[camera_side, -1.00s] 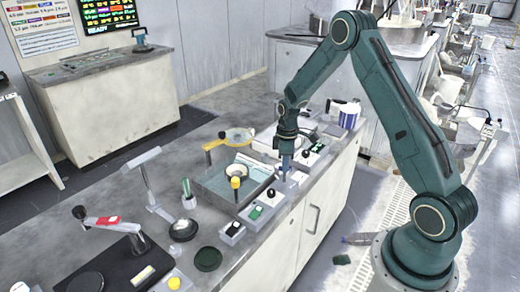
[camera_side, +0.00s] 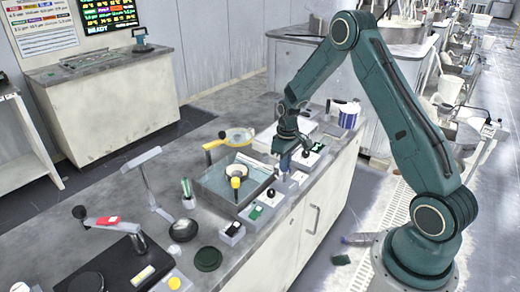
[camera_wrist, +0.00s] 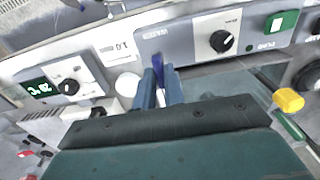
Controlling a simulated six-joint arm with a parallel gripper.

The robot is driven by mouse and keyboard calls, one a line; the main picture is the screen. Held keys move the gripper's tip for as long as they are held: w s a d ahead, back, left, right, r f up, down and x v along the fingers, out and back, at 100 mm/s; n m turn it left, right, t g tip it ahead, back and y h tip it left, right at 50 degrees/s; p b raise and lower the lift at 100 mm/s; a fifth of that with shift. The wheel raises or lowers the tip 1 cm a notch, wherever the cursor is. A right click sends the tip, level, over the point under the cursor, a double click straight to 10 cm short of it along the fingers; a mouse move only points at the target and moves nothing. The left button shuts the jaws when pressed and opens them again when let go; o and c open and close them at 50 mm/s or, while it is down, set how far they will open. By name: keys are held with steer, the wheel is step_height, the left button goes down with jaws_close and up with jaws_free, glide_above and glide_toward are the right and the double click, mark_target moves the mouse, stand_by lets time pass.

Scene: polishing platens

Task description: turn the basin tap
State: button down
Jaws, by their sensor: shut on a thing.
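My gripper (camera_side: 284,166) is low over the bench's right side, by the basin's right edge in the side view. In the wrist view its two blue-grey fingers (camera_wrist: 160,88) are shut on a narrow dark blue handle (camera_wrist: 158,66), which appears to be the tap's. The handle stands in front of a grey panel (camera_wrist: 200,38) with a black knob. The rest of the tap is hidden by my gripper. The shallow basin (camera_side: 214,196) has a grey wall and a pale interior.
Small control boxes (camera_side: 232,232) line the bench edge in front of the basin. A box with a green display (camera_wrist: 65,82) sits left of my fingers in the wrist view.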

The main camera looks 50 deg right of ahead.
stand_by(0.4)
steer(key=c, duration=1.5)
jaws_free()
steer(key=shift+r, duration=0.1)
steer(key=shift+r, duration=6.85)
